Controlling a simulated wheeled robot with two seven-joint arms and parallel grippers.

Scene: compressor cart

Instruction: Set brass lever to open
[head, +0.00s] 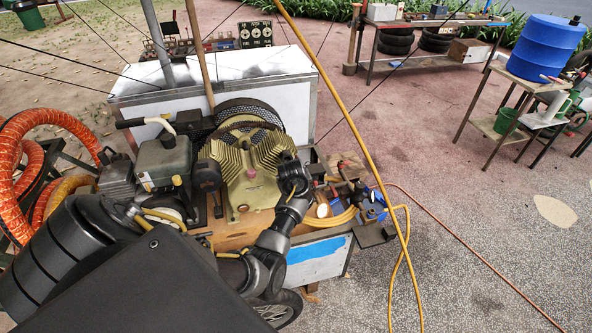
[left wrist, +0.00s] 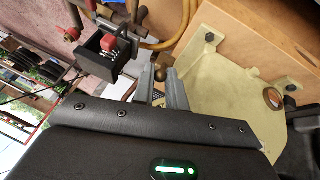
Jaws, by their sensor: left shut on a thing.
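The wrist view shows a small rounded brass-coloured knob (left wrist: 160,72), probably the end of the brass lever, right at the fingertips of my left gripper (left wrist: 163,88). The grey fingers are closed close together around it; the rest of the lever is hidden. In the head view my left forearm reaches over the cart to the right side of the ribbed olive compressor (head: 250,178). There the wrist covers the fingers and the lever, so the lever's angle cannot be read. My right gripper is not in view.
A black box with a red part (left wrist: 108,55) stands left of the fingers, and a yellow hose (left wrist: 165,43) passes behind. The cream compressor body (left wrist: 225,85) is close on the right. Clutter with blue and red parts (head: 372,200) lies on the cart's right end.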

